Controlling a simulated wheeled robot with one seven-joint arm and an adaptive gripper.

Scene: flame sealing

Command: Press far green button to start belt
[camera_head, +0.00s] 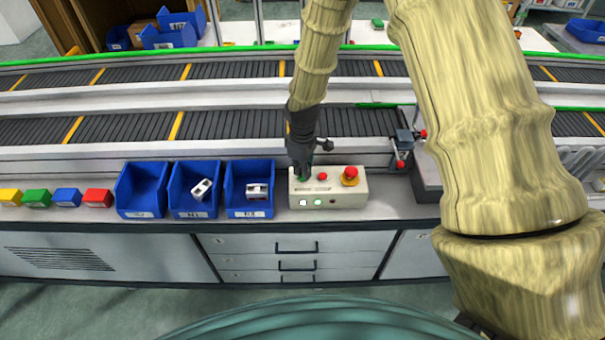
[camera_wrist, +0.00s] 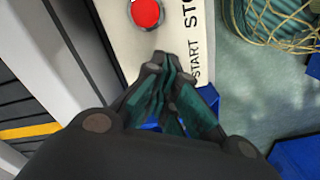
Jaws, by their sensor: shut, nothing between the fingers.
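The pale control box (camera_head: 340,200) stands on the bench just right of the blue bins. Its top has a red button (camera_head: 323,176) and a red mushroom knob (camera_head: 350,172) on a yellow base. My gripper (camera_head: 302,176) points down over the left end of the box top, its fingers closed together and empty. In the wrist view the fingertips (camera_wrist: 165,62) are over the panel beside the word START, and the red button (camera_wrist: 145,12) lies beyond them. The green button is not clearly visible and seems covered by the fingers. I cannot tell whether the fingertips touch or press it.
Three blue bins (camera_head: 142,190) stand left of the box, two holding small white parts. Coloured blocks (camera_head: 68,197) sit farther left. The conveyor belts (camera_head: 130,129) run behind the bench. A grey device with red knobs (camera_head: 404,143) stands to the right of the box.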

